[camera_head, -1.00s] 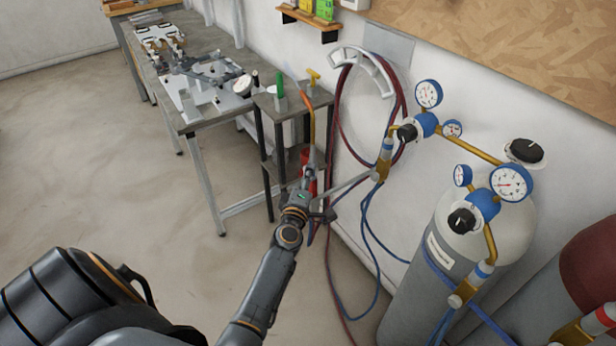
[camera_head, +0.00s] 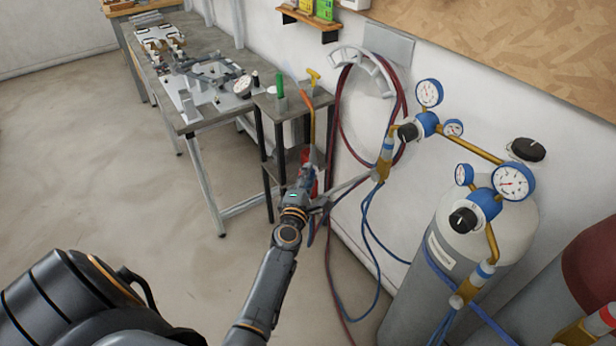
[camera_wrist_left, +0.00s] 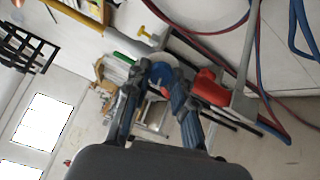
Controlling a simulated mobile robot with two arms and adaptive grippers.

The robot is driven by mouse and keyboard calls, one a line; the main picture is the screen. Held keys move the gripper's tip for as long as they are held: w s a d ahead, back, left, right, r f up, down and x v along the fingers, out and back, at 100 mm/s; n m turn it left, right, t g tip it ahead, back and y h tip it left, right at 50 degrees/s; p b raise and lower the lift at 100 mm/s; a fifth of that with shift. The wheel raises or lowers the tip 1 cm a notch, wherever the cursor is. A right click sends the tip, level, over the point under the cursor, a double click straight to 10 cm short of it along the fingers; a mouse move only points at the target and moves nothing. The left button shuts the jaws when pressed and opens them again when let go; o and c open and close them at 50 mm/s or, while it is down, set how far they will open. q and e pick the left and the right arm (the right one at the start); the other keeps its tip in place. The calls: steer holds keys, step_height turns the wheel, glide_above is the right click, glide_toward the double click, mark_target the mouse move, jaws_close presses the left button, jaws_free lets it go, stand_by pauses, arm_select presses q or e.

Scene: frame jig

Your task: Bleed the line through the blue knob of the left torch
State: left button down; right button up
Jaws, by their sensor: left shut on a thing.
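My left gripper (camera_head: 305,174) reaches to the torch fittings in front of the small stand. In the left wrist view its fingers (camera_wrist_left: 158,86) are closed on either side of a blue knob (camera_wrist_left: 161,72), which shows between the fingertips. A red part (camera_wrist_left: 211,88) sits just right of the knob; red also shows beside the gripper in the head view (camera_head: 306,157). A torch tube with an orange tip (camera_head: 310,110) rises above the gripper. The gripper hides the knob and most of the torch body in the head view. My right gripper is out of view.
Two regulators with gauges (camera_head: 429,93) (camera_head: 513,181) stand at the right, near a grey cylinder (camera_head: 420,270). Red and blue hoses hang from a wall hook (camera_head: 365,68). A workbench (camera_head: 188,115) stands left of the stand (camera_head: 290,105). Floor at left is clear.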

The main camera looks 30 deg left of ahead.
arm_select(q)
steer(key=c, duration=1.1)
jaws_free()
steer(key=shift+c, duration=0.2)
steer(key=v, duration=1.2)
steer(key=shift+f, duration=0.1)
